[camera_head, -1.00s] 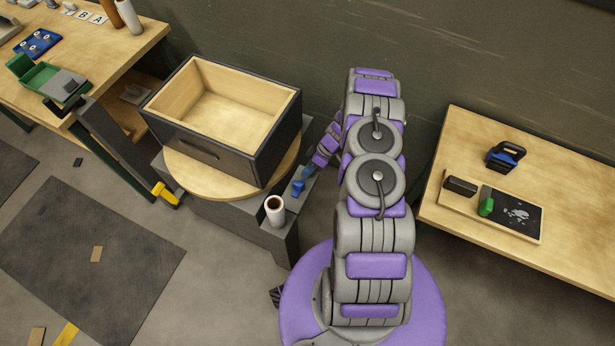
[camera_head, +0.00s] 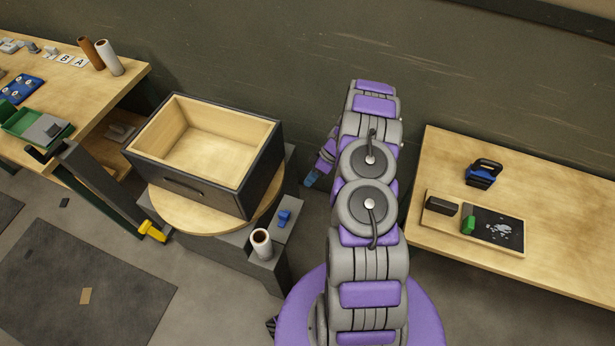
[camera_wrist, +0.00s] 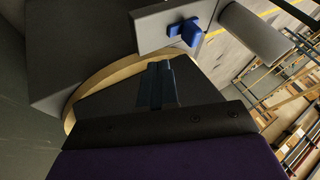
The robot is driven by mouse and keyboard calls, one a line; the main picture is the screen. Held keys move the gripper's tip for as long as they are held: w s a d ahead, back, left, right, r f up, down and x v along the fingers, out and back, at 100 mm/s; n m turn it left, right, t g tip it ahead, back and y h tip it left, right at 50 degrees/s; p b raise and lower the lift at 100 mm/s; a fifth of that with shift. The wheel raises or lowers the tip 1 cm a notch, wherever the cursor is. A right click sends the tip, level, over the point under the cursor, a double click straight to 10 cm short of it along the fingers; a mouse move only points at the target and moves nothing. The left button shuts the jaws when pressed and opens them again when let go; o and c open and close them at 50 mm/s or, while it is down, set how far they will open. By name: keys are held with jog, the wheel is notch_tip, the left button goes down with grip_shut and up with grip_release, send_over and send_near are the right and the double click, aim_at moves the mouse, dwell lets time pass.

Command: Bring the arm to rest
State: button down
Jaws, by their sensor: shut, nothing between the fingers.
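My purple and grey arm stands folded upright in the head view, between the round turntable and the right bench. My gripper (camera_head: 311,179) hangs beside the arm on its left, near the wall, mostly hidden behind the arm links. In the wrist view my gripper (camera_wrist: 158,85) shows its two dark fingers together, with nothing between them. The gripper is apart from the blue knob (camera_head: 284,217) on the grey stand. That blue knob also shows in the wrist view (camera_wrist: 190,34), beyond the fingertips.
An open wooden box (camera_head: 183,190) sits on the round turntable (camera_head: 190,213). A roll (camera_head: 261,243) stands on the grey stand. The right bench (camera_head: 430,165) holds a blue and black tool (camera_head: 483,173) and a tray (camera_head: 508,269). The wall is close behind my arm.

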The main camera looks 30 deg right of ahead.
jog(key=s+a+r+m+g+h, duration=0.1)
jog(key=s+a+r, duration=0.1)
jog(key=a+r, duration=0.5)
jog(key=s+a+r+m+h, duration=0.1)
jog(key=s+a+r, duration=0.15)
jog(key=r, duration=0.85)
jog(key=s+a+r+g, duration=0.1)
jog(key=a+r, duration=0.5)
jog(key=r, duration=0.3)
jog(key=s+a+r+m+h, duration=0.2)
jog(key=s+r, duration=0.3)
jog(key=s, duration=0.2)
jog(key=s+a+r+m+h, duration=0.1)
jog(key=s+a+r, duration=0.2)
jog(key=s+r, duration=0.3)
jog(key=s+d+r+m+h, duration=0.1)
jog(key=s+r+m+h, duration=0.1)
jog(key=s, duration=1.2)
jog(key=shift+d+m+h, duration=0.2)
jog(key=shift+m+h, duration=0.1)
jog(key=shift+m, duration=0.6)
jog(key=c, duration=1.8)
grip_release()
jog(key=shift+w, duration=0.1)
